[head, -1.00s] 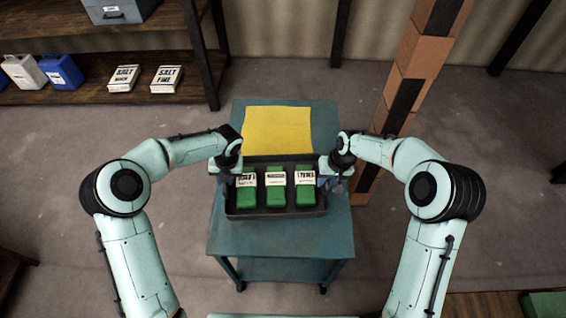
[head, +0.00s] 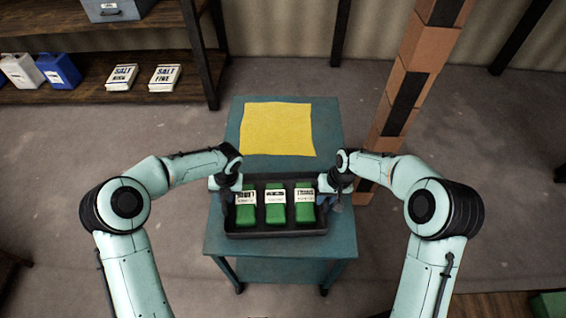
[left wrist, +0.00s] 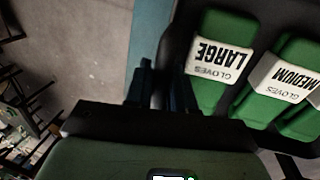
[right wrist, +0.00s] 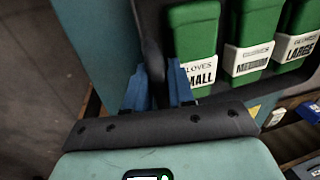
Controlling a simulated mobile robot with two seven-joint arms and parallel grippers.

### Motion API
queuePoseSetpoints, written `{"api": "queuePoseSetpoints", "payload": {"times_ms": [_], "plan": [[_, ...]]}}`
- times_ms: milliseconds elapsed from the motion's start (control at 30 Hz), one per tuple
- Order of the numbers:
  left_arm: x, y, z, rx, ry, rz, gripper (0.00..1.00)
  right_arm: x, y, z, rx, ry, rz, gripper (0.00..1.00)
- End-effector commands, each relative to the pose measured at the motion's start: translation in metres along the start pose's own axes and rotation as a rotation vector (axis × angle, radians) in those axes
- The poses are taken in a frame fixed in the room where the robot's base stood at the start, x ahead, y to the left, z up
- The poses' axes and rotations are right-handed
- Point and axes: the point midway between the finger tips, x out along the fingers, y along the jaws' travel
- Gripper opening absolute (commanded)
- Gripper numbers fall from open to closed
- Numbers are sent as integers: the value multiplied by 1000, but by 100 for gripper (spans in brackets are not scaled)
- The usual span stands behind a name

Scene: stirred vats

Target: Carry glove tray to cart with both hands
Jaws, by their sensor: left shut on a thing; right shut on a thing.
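The dark glove tray (head: 275,234) holds three green glove packs with white labels, marked large (left wrist: 222,60), medium (right wrist: 250,62) and small (right wrist: 196,75) in the wrist views. It is over the near half of the teal cart (head: 280,246); I cannot tell whether it rests on the top or hangs just above it. My left gripper (head: 229,194) is shut on the tray's left side wall. My right gripper (head: 332,193) is shut on its right side wall. The tray looks level.
A yellow cloth (head: 279,129) lies on the far half of the cart top. A brick-patterned post (head: 408,90) stands just right of the cart. A wooden shelf (head: 100,90) with salt packs (head: 165,77) and jugs is at the back left. Floor left of the cart is clear.

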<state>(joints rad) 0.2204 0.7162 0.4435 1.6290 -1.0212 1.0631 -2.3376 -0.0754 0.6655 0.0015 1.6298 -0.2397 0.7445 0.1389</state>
Motion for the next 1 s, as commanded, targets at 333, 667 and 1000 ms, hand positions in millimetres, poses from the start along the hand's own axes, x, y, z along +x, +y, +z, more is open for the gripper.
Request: {"api": "queuePoseSetpoints", "payload": {"times_ms": [333,667,1000], "plan": [[11,-2,-5,1,7,1,49,11,2,5,1,-7,0,49],[-4,-2,-4,1,3,2,49,11,2,5,1,-7,-1,49],[-75,-2,-3,0,3,1,49,11,2,5,1,-7,0,49]]}}
